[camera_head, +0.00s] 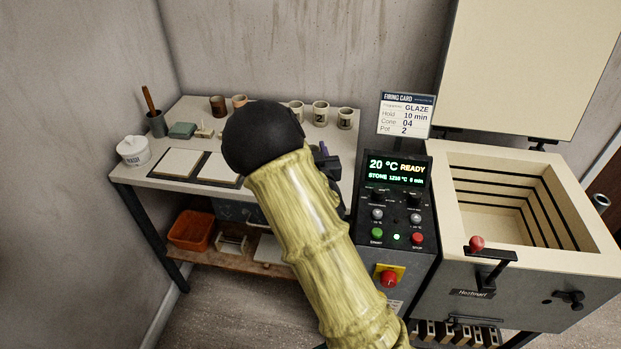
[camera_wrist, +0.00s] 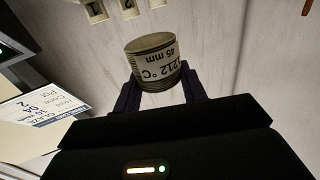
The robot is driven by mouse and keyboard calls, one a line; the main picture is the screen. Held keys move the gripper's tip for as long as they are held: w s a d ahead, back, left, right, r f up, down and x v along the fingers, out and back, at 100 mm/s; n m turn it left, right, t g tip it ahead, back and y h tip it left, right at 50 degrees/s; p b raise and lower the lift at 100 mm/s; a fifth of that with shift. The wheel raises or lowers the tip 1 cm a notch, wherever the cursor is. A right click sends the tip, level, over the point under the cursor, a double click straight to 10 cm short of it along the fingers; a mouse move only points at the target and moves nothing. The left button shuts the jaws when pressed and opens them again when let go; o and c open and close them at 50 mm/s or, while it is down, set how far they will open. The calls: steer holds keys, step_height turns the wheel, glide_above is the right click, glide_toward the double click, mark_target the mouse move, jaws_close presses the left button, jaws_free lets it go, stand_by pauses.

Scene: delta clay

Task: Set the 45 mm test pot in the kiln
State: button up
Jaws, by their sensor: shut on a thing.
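My gripper (camera_wrist: 158,84) is shut on a small round pot (camera_wrist: 153,62) marked "1212 °C" and "45 mm". The dark fingers hold it from both sides in the wrist view. In the head view my forearm and black wrist hide the pot, and only a bit of my gripper (camera_head: 327,158) shows above the bench's right end. The kiln (camera_head: 467,220) stands at the right with its lid (camera_head: 530,70) raised. Its pale chamber has dark grooves along the walls, and the visible part looks empty. My gripper is left of the kiln, apart from it.
A control panel (camera_head: 397,205) reading "20 °C READY" stands between bench and kiln. A firing card (camera_head: 405,115) stands behind it, reading glaze, cone 04, pot 2. Numbered pots (camera_head: 320,113) stand along the bench's back. The kiln's front has a red-knobbed handle (camera_head: 477,244).

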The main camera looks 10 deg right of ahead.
step_height(320, 180, down, 4)
steer(key=shift+w+a, duration=0.1)
steer(key=shift+a, duration=0.05)
steer(key=shift+w, duration=0.1)
steer(key=shift+f, duration=0.4)
step_height(320, 180, down, 3)
steer(key=shift+b, duration=0.4)
steer(key=shift+d, duration=0.2)
steer(key=shift+f, duration=0.2)
steer(key=o, duration=1)
steer(key=shift+a, duration=0.15)
steer(key=shift+c, duration=0.2)
